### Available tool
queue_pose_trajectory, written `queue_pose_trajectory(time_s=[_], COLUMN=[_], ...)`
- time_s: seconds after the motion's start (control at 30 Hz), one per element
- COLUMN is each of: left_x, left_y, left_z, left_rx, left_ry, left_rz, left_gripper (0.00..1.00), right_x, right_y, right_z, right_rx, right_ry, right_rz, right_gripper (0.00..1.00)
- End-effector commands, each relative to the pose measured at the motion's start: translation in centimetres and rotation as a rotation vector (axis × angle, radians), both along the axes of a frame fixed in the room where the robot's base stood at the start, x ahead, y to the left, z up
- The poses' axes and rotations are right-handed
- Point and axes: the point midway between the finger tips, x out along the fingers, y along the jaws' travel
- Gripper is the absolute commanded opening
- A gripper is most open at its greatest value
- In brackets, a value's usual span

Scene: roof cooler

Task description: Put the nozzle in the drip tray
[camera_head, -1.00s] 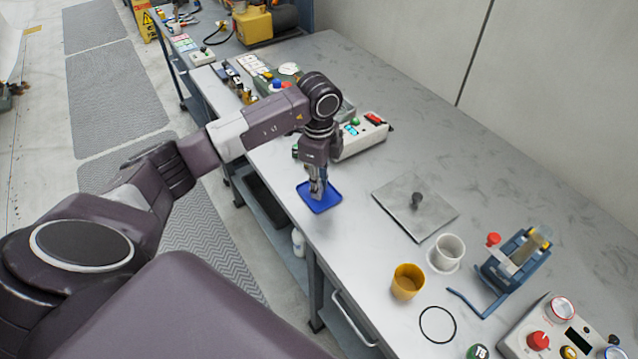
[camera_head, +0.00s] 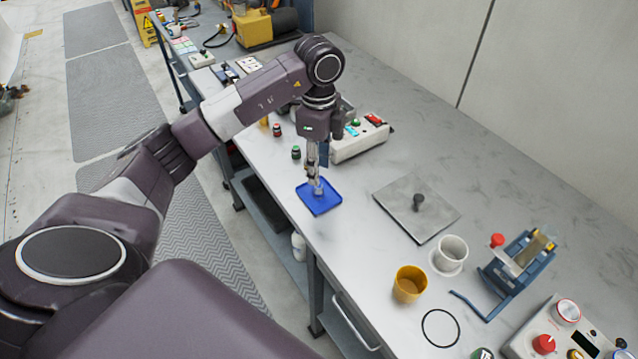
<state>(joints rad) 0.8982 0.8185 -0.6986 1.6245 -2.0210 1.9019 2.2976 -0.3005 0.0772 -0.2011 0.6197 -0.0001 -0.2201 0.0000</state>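The blue drip tray (camera_head: 329,201) lies flat on the grey bench near its left edge. A small grey piece, likely the nozzle (camera_head: 319,191), shows at the tray's middle, just under my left gripper (camera_head: 314,180). My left gripper points straight down over the tray. Its fingers look close together, and at this size I cannot tell whether they touch the grey piece or stand clear of it. My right gripper is not in view.
A metal plate with a dark knob (camera_head: 417,203) lies right of the tray. A yellow cup (camera_head: 409,284), a white cup (camera_head: 450,254), a black ring (camera_head: 440,327) and a blue fixture (camera_head: 516,265) stand nearer. A white control box (camera_head: 359,140) stands behind the tray.

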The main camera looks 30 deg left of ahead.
Motion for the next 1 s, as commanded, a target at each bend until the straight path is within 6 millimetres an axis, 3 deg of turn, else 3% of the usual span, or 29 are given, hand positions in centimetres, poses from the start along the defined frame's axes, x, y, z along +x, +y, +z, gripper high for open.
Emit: queue_pose_trajectory(time_s=[0.1, 0.3, 1.0], left_x=[0.1, 0.0, 0.0], left_y=[0.0, 0.0, 0.0], left_z=[2.3, 4.7, 5.2], left_rx=[-0.001, 0.0, 0.0], left_ry=[-0.005, -0.001, 0.001], left_rz=[0.0, 0.0, 0.0], left_gripper=[0.36, 0.36, 0.36], right_x=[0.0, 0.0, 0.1], right_y=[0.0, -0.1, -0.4], right_z=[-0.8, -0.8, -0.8], right_rx=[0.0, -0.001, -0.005], right_ry=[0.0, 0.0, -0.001], right_rz=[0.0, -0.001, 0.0], right_gripper=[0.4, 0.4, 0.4])
